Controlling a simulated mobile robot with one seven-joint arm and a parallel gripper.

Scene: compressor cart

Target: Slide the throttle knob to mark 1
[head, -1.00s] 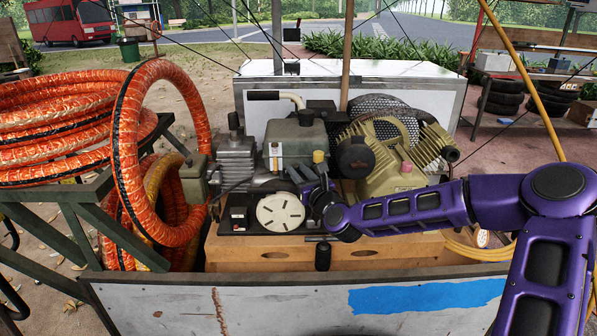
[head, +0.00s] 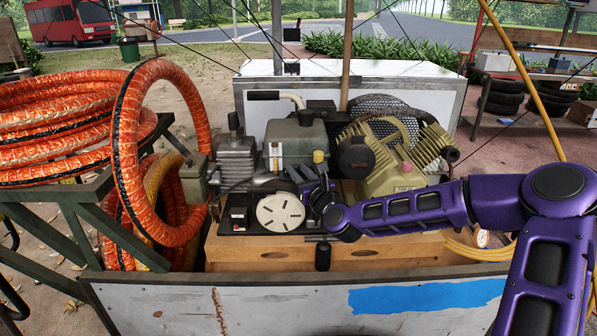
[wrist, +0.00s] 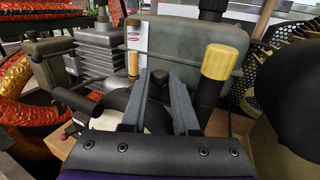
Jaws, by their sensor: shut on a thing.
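A small black knob (wrist: 158,84) shows between my two grey fingers in the wrist view. I take it for the throttle knob. My gripper (wrist: 160,88) is shut on it, with one finger on each side. The lower part of the knob and any marks beside it are hidden by the fingers. In the head view my gripper (head: 301,176) is at the front of the engine, above and right of the round cream disc (head: 280,213); the knob is hidden there.
A yellow-capped post (wrist: 221,62) stands close to the right finger. A thin yellow-tipped post (wrist: 133,64) is behind the left finger. The grey-green tank (head: 297,143) is behind my gripper, and the tan compressor (head: 390,180) is to its right. Orange hose (head: 130,150) coils at left.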

